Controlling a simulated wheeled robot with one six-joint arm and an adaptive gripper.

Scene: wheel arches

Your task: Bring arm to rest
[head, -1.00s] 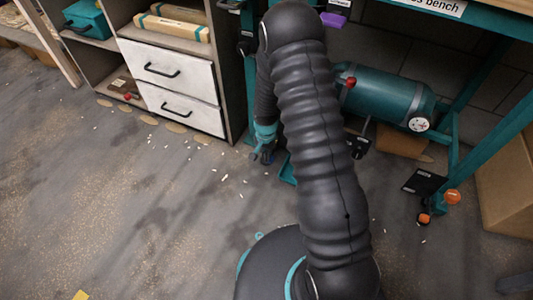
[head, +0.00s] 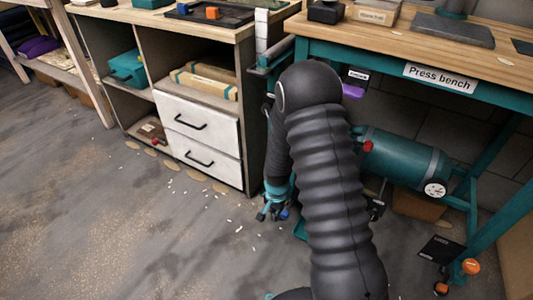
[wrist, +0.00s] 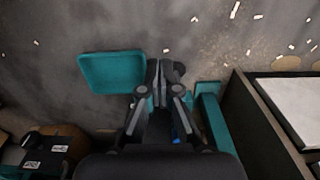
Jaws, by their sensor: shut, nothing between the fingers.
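My black ribbed arm (head: 322,170) rises in the middle of the head view and bends down on its far side, in front of the press bench. My gripper (head: 268,215) hangs low at its end, near the floor beside the drawer unit. In the wrist view the fingers of my gripper (wrist: 165,72) are together with nothing between them. A flat teal plate or tray (wrist: 112,73) shows left of the fingertips; I cannot tell its height. My arm hides part of the bench's underside.
The press bench (head: 445,88) stands behind and right of my arm, with a teal tank (head: 405,160) below it. The drawer unit (head: 205,118) stands close left of my gripper. Pale chips litter the floor (head: 110,230), which is otherwise open at left.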

